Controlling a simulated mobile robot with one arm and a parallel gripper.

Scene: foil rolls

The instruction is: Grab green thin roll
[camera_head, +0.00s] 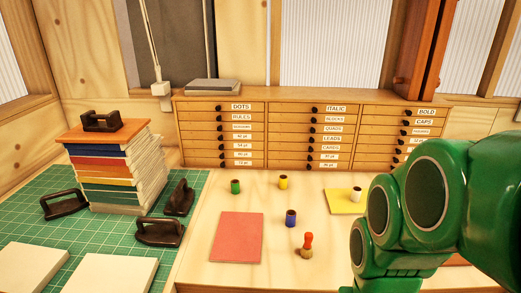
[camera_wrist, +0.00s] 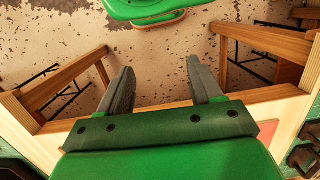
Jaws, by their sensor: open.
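A small green roll (camera_head: 235,187) stands upright at the back left of the light wooden table (camera_head: 195,255) in the head view. My green arm fills the right side of the head view, and its gripper is out of that picture. In the wrist view my gripper (camera_wrist: 165,92) has its two grey fingers spread apart with nothing between them. Below the fingers show a wooden table edge and a speckled floor. The green roll is not in the wrist view.
A yellow roll (camera_head: 283,182), a blue roll (camera_head: 291,218), a white roll (camera_head: 356,194) on a yellow sheet (camera_head: 340,208) and a red-topped stamp (camera_head: 307,246) stand nearby. A pink sheet (camera_head: 237,237) lies in front. A book stack (camera_head: 115,175) is left; drawers (camera_head: 220,135) stand behind.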

